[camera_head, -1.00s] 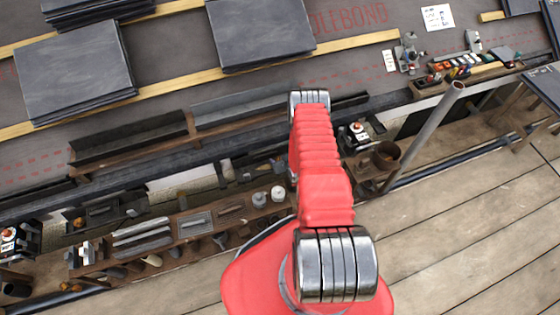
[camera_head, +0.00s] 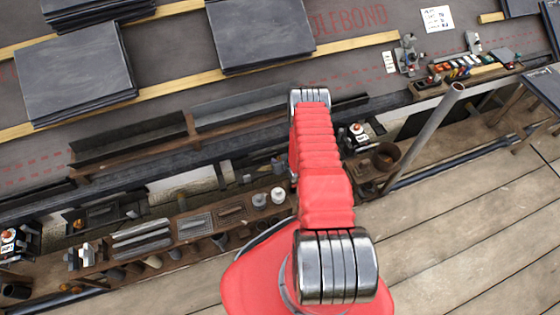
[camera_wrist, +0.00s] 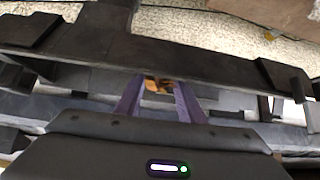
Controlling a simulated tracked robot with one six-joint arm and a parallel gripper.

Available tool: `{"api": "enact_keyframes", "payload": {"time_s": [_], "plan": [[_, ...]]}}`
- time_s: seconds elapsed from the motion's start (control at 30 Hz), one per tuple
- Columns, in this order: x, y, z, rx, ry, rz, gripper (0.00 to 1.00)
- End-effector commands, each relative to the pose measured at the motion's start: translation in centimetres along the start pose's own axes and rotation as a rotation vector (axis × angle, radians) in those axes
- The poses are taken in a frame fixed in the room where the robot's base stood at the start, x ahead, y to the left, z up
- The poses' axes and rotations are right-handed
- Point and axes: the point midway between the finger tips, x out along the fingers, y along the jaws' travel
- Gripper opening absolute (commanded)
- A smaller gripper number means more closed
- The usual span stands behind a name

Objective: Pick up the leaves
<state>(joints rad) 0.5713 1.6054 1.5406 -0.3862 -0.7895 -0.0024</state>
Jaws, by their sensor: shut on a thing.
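Small orange-brown leaves (camera_wrist: 156,83) show in the wrist view between the purple fingers of my gripper (camera_wrist: 159,92). My gripper is shut on them. Their lower part is hidden between the fingers. In the head view my red arm covers most of the area around the gripper, and I cannot make out the leaves there.
A dark gutter (camera_head: 130,140) runs along the roof edge. Below it a wooden shelf (camera_head: 190,226) holds tools and small pots. Slate stacks (camera_head: 75,75) lie on the roof above. A grey pole (camera_head: 425,140) stands right of my arm. The plank deck (camera_head: 470,220) is largely clear.

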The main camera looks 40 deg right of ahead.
Motion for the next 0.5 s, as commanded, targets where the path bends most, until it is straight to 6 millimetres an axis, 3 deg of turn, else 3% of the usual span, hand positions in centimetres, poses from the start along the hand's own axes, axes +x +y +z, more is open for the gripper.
{"api": "enact_keyframes", "payload": {"time_s": [0.5], "plan": [[-4.8,0.0,-4.9,0.0,0.001,0.0,0.14]]}}
